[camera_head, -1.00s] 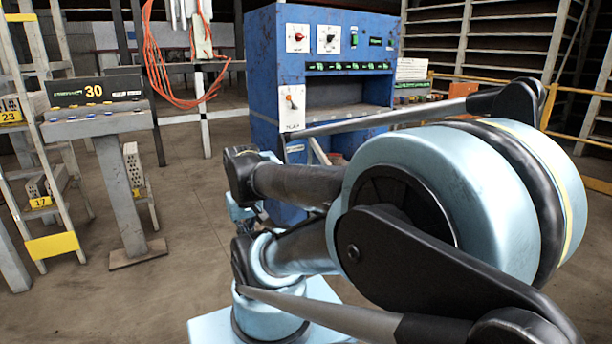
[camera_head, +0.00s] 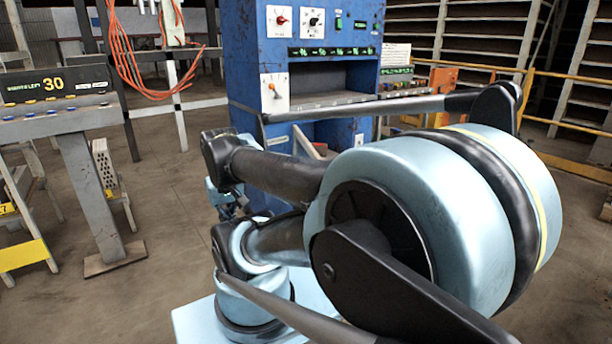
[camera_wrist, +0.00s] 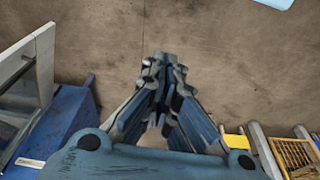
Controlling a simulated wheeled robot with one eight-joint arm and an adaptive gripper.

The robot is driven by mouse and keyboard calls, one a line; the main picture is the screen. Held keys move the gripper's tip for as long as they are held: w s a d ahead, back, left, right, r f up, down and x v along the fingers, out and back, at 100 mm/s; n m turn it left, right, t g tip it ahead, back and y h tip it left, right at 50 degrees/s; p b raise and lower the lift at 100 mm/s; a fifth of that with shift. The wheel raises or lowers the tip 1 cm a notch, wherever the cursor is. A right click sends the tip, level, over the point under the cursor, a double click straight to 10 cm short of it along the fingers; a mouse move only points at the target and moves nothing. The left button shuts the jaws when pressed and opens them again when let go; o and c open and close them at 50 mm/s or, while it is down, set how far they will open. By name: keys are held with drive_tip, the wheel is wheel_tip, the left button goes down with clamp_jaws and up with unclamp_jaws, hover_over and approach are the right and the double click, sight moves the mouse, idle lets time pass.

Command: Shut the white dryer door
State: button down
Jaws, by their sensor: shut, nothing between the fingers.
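My gripper (camera_wrist: 163,65) is shut and empty in the wrist view, its fingertips together over bare floor. A pale panel with a white frame (camera_wrist: 42,60) stands at the left edge of the wrist view, apart from the fingers. It may be the dryer door, but I cannot be sure; part of it is cut off. A blue body (camera_wrist: 72,125) is beside it. In the head view, a blue machine (camera_head: 245,60) with dials and an open recess stands behind my arm.
A grey stand (camera_head: 85,175) with a sign marked 30 is at the left. Orange cables (camera_head: 125,60) hang behind it. A yellow railing (camera_head: 565,90) and shelves (camera_head: 450,45) are at the right. Bare floor (camera_head: 175,220) lies between stand and machine.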

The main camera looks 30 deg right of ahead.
drive_tip(key=w+d+r+m+g+h, duration=0.15)
drive_tip(key=w+d+r+m, duration=0.25)
drive_tip(key=w+d+m, duration=0.55)
drive_tip(key=w+d+r+m+g+h, duration=0.1)
drive_tip(key=w+d+r+m+h, duration=0.15)
drive_tip(key=w+d+m, duration=0.7)
drive_tip(key=w+d+f+m, duration=0.2)
drive_tip(key=w+d, duration=0.5)
drive_tip(key=d, duration=0.7)
drive_tip(key=shift+g, duration=0.55)
drive_tip(key=shift+s+d+f, duration=0.3)
drive_tip(key=shift+d+f, duration=0.95)
drive_tip(key=shift+f, duration=0.35)
drive_tip(key=shift+s+d+f, duration=0.35)
drive_tip(key=shift+d+f, duration=0.95)
drive_tip(key=shift+f, duration=0.3)
drive_tip(key=shift+s+d+f, duration=0.3)
drive_tip(key=shift+d+f, duration=0.95)
drive_tip(key=shift+f, duration=0.35)
